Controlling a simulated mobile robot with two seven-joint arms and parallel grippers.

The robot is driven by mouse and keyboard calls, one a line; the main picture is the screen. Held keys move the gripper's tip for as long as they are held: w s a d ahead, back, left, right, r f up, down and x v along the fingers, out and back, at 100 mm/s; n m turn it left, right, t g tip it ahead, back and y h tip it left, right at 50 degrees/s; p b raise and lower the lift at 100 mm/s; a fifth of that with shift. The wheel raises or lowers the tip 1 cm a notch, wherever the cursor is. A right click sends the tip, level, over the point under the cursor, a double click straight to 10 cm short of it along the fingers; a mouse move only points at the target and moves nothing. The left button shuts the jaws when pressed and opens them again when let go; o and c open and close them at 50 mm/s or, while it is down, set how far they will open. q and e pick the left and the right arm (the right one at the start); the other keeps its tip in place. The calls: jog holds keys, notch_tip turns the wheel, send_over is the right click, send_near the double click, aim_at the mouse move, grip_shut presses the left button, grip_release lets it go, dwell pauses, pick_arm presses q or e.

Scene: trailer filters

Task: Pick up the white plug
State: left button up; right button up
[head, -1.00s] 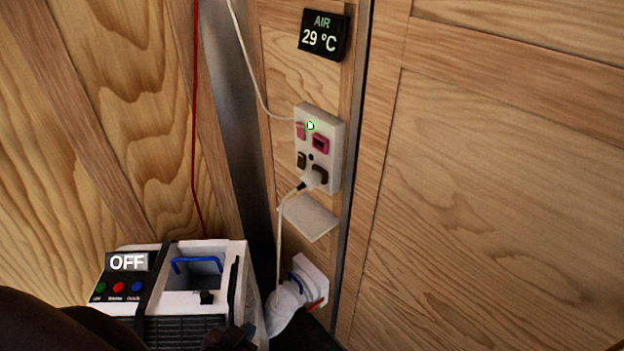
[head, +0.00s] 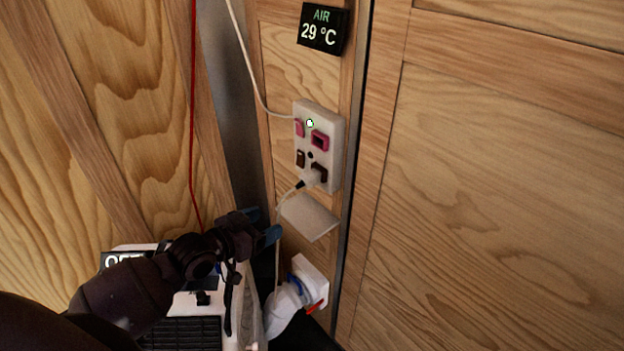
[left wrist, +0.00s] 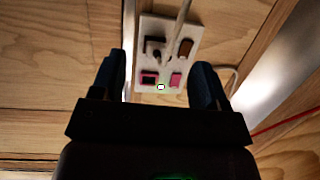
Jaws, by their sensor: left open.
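My left gripper (head: 263,227) is open and empty, below and left of the plug, above the white machine. In the left wrist view the two dark blue fingers (left wrist: 160,64) stand apart, with the outlet panel (left wrist: 145,32) showing between and beyond them. My right gripper is not in view.
A small white shelf (head: 308,217) juts out just below the outlet. A white machine (head: 190,305) stands under my left arm. A white fitting (head: 308,284) is low on the wall. A red cord (head: 192,120) hangs at left. The right wall is bare.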

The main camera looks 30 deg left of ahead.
pick_arm(q)
jog(key=m+h, duration=0.1)
jog(key=h, duration=0.1)
send_near(303, 179)
jog(key=x, duration=0.5)
jog(key=shift+w+f+b, duration=0.2)
jog(key=shift+w+b, duration=0.15)
jog(key=shift+w, duration=0.1)
jog(key=shift+w+d, duration=0.25)
jog(key=shift+w, duration=0.25)
jog(key=x, duration=0.3)
jog(key=shift+w+d, duration=0.1)
jog(key=shift+d, duration=0.05)
jog(key=shift+w+d, duration=0.2)
jog(key=shift+w, duration=0.2)
jog(key=shift+c, duration=0.5)
jog(key=c, duration=1)
